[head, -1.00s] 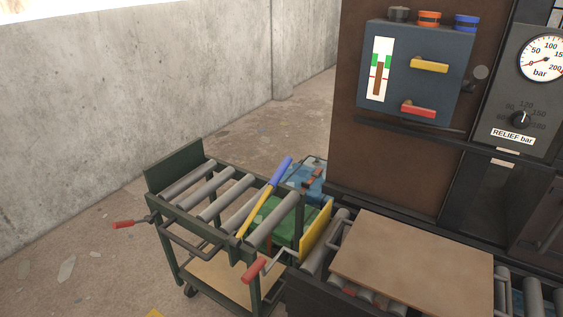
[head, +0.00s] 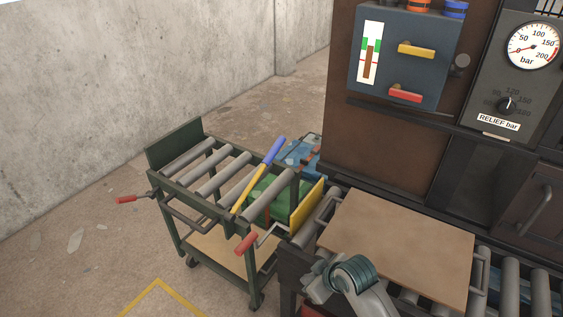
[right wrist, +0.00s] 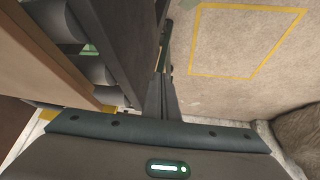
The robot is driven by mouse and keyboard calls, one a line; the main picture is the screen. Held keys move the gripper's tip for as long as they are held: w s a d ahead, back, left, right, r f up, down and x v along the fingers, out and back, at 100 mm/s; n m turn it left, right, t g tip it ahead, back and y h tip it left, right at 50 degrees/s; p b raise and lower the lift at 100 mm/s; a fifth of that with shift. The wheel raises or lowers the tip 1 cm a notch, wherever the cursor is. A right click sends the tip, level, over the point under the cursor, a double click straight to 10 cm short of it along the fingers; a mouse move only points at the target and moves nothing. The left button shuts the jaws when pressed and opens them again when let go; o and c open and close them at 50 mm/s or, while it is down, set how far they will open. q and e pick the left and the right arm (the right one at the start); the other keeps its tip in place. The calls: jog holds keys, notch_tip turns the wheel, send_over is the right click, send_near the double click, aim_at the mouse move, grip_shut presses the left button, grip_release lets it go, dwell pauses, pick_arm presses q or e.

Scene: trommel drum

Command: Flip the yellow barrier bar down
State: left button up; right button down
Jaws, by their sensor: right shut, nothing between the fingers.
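The yellow barrier bar (head: 250,187) with a blue grip (head: 273,151) stands tilted on the green roller cart (head: 236,230). It slants up from the cart's near edge toward the back right, grip end uppermost. My right gripper (head: 314,284) is low in the head view, by the near left corner of the roller table, apart from the bar. It is shut and empty. In the right wrist view its dark fingers (right wrist: 165,85) point beside the roller table toward the floor. The bar cannot be made out there. My left gripper is not in view.
A brown board (head: 400,245) lies on the roller table right of the cart. Red-handled cranks (head: 246,243) stick out from the cart, and a yellow plate (head: 308,208) stands at its right end. The floor at front left is clear, with a yellow marking (head: 157,283).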

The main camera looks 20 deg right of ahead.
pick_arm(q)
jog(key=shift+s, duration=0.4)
pick_arm(e)
jog(key=w+d+r+n+t+y, duration=0.1)
jog(key=w+d+r+n+t, duration=0.1)
jog(key=w+r, duration=1.2)
jog(key=w+d+r+n+t+y, duration=0.1)
jog(key=w+d+r, duration=0.4)
jog(key=w+r, duration=0.8)
jog(key=shift+w+r+n+t+y, duration=0.45)
jog(key=shift+n+t, duration=0.25)
jog(key=shift+n, duration=0.1)
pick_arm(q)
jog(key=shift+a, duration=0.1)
pick_arm(e)
jog(key=shift+a, duration=0.1)
